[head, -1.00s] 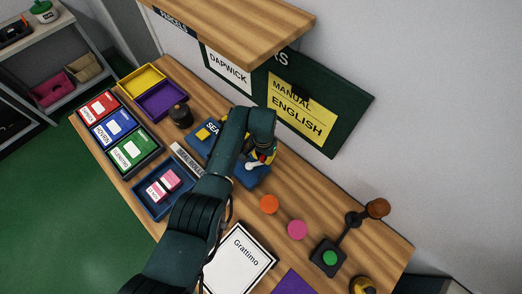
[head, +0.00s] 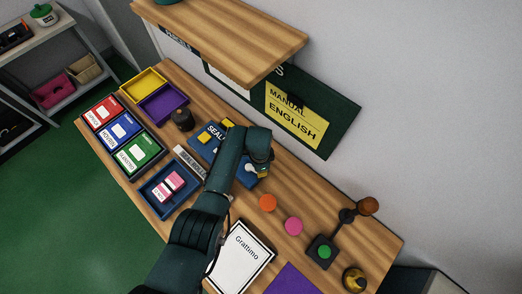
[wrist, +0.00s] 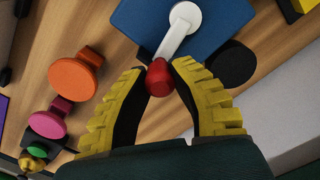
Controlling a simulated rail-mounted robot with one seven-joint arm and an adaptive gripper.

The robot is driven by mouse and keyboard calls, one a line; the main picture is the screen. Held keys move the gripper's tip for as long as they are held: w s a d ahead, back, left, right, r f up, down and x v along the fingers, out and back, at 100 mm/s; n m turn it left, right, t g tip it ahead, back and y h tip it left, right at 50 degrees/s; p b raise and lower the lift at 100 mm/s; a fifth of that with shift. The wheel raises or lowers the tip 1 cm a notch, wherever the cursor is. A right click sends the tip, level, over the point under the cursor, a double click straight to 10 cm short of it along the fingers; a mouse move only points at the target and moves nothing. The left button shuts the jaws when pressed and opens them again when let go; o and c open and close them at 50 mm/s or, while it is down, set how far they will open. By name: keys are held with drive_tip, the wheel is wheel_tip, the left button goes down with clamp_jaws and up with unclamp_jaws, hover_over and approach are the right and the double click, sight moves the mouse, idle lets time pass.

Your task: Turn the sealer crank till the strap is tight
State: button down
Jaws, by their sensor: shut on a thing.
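The blue sealer (head: 205,144) sits on the bench in the head view, partly behind my arm. In the wrist view its blue body (wrist: 222,25) carries a white crank arm (wrist: 177,36) with a round hub. The red crank knob (wrist: 159,77) is at the arm's near end. My gripper (wrist: 160,72), with yellow-and-black fingers, is shut on this knob, one finger on each side. In the head view my gripper is mostly hidden by my own wrist. I cannot make out the strap or its tightness.
An orange disc (head: 267,202), a pink disc (head: 293,226) and a green-buttoned box (head: 322,252) with a lever stand to the right. Labelled trays (head: 155,205) line the left. A wooden shelf (head: 225,35) overhangs the back. A white Grattimo board (head: 241,257) lies in front.

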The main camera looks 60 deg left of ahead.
drive_tip(key=shift+s+d+f+m, duration=0.1)
drive_tip(key=shift+s+m, duration=0.1)
drive_tip(key=shift+m, duration=0.2)
drive_tip(key=c, duration=0.8)
unclamp_jaws()
wheel_tip(320, 180, up, 12)
